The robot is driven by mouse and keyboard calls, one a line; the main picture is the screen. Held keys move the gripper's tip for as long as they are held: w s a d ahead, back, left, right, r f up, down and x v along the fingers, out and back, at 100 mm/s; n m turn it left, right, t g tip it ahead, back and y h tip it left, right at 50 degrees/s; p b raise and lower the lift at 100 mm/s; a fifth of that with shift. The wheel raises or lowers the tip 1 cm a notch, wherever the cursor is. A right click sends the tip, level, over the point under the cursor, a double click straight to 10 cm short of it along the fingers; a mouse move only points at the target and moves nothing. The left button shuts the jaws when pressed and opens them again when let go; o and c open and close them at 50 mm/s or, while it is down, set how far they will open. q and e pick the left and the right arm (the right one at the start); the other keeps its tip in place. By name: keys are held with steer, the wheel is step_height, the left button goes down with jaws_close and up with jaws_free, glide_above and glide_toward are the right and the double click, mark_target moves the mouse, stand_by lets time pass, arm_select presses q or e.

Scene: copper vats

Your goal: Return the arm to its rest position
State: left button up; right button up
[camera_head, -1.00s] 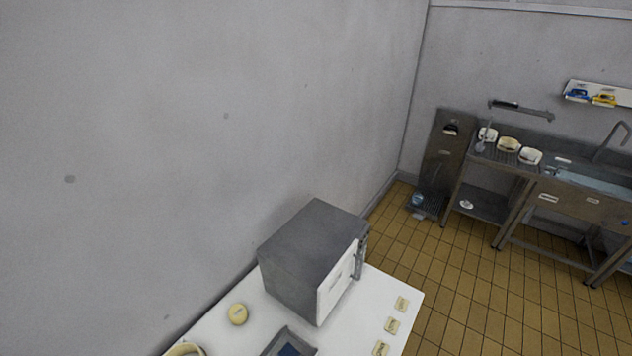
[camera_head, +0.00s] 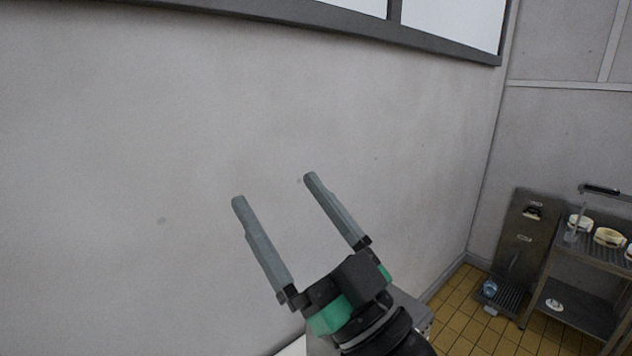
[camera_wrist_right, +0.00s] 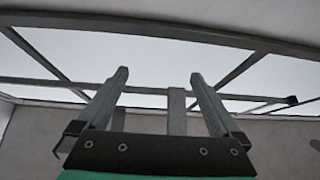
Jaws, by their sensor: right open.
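My right gripper (camera_head: 273,190) is raised in front of the bare wall in the head view, its two grey fingers pointing up and spread apart. Nothing is between them. In the right wrist view the gripper (camera_wrist_right: 157,76) is also open and empty, with a window frame and bright panes behind it. The right arm covers most of the grey box-shaped appliance (camera_head: 412,305) behind it. My left gripper is not in view.
A wall (camera_head: 120,180) fills the left and middle, with a window (camera_head: 450,12) above. At the right stand a steel unit (camera_head: 523,240) and a metal rack with several round pale items (camera_head: 608,237). Tiled floor (camera_head: 465,305) shows between.

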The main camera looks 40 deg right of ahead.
steer(key=s+a+r+t+y+p, duration=0.1)
steer(key=s+a+r+t, duration=0.1)
steer(key=s+r, duration=0.4)
steer(key=shift+s+r+y, duration=0.3)
steer(key=shift+r, duration=0.7)
